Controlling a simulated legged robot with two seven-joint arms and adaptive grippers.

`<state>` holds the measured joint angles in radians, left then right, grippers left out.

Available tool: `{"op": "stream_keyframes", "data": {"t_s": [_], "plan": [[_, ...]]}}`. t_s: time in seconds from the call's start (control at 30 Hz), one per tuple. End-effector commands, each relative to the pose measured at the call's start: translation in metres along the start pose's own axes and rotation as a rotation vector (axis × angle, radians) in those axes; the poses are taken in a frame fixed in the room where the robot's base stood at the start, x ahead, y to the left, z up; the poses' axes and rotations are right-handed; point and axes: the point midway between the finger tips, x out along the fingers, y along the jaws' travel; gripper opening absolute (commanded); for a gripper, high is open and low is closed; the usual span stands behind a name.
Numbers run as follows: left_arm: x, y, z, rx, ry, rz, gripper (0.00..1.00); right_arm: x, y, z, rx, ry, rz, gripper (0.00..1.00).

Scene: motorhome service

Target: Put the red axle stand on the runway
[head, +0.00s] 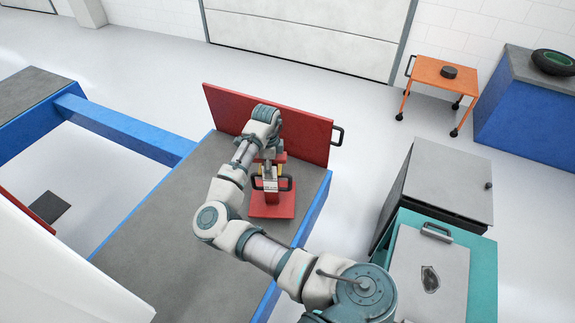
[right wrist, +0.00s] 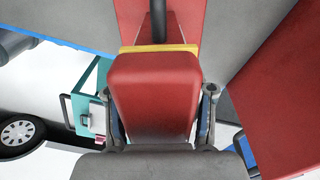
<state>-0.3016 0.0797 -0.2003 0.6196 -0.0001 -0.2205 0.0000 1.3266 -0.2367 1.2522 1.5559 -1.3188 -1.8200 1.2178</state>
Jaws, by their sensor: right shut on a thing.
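The red axle stand (head: 272,207) is upright over the grey top of the blue-sided runway (head: 165,240), near its far right end. Whether its base touches the surface is hard to tell. My right gripper (head: 268,165) is above the base, shut on the stand's upper part, and my arm partly hides it. In the right wrist view, the stand's red block (right wrist: 155,95) with a yellow band sits between the two fingers of my right gripper (right wrist: 156,108). My left gripper is not in view.
A red upright panel (head: 300,130) with a black handle stands across the runway's far end, close behind the stand. A teal cabinet (head: 483,270) is at right. An orange cart (head: 440,74) stands farther back. The runway's near part is clear.

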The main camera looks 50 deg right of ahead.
Motion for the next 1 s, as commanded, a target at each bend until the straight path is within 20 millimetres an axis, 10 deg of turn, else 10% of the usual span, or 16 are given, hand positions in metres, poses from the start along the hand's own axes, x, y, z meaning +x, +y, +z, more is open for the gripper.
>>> {"op": "stream_keyframes", "data": {"t_s": [0.3,1.0], "plan": [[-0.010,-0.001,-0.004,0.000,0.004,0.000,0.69,0.002,-0.005,0.046,0.000,-0.001,-0.003,0.00],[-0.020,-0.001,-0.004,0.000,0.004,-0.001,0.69,0.038,-0.005,0.048,0.001,-0.001,-0.004,0.00]]}}
